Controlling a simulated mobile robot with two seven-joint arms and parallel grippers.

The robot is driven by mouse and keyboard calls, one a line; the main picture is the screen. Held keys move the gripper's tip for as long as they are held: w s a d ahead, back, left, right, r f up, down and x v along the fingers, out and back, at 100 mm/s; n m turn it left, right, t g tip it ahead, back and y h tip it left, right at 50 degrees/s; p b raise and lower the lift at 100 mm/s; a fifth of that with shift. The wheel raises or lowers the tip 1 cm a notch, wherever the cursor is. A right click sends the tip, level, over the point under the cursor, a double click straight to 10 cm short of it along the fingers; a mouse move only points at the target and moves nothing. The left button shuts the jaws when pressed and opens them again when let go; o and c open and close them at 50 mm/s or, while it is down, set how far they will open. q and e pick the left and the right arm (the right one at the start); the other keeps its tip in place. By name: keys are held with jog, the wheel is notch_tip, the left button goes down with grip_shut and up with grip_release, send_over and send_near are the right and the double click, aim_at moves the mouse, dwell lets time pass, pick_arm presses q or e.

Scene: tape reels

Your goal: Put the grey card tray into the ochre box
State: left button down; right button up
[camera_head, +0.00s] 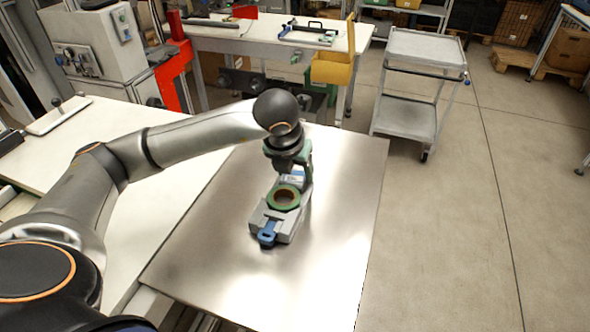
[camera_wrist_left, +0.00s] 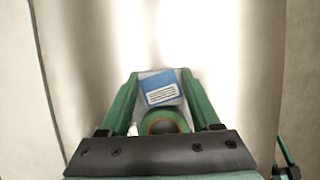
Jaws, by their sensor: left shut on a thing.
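The grey card tray (camera_head: 284,229) is at the middle of the steel-topped table, just under my left gripper (camera_head: 293,172). A green tape reel (camera_head: 283,197) lies on it, with a blue piece (camera_head: 268,233) at its near end. In the left wrist view, a blue card with a white label (camera_wrist_left: 160,88) and part of the reel (camera_wrist_left: 163,122) show between the green fingers of the left gripper (camera_wrist_left: 160,75). The gripper is shut on the tray. The ochre box (camera_head: 333,68) stands open at the back bench's right end. The right gripper is not clearly shown.
The steel tabletop (camera_head: 330,165) is clear around the tray. A grey two-shelf trolley (camera_head: 425,48) stands behind it to the right. The back bench (camera_head: 270,38) bears tools. A green and black part (camera_wrist_left: 285,165) at the lower right of the wrist view is cut off.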

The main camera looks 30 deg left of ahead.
pick_arm(q)
jog(key=shift+c, duration=0.5)
grip_release()
